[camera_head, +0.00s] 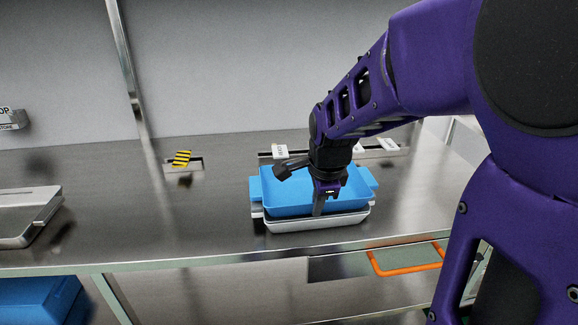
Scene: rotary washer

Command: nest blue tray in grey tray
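The blue tray (287,198) is on the metal counter's right half, sitting in or on the grey tray (300,225). A finger overlaps that wall. Whether the fingers are closed on it cannot be made out.
A metal tray (28,218) lies at the counter's left edge. A black-and-yellow striped piece (182,159) stands at the back. An orange handle (405,262) is below the counter's front edge, with a blue bin (38,300) lower left. The counter (140,215) between the trays is clear.

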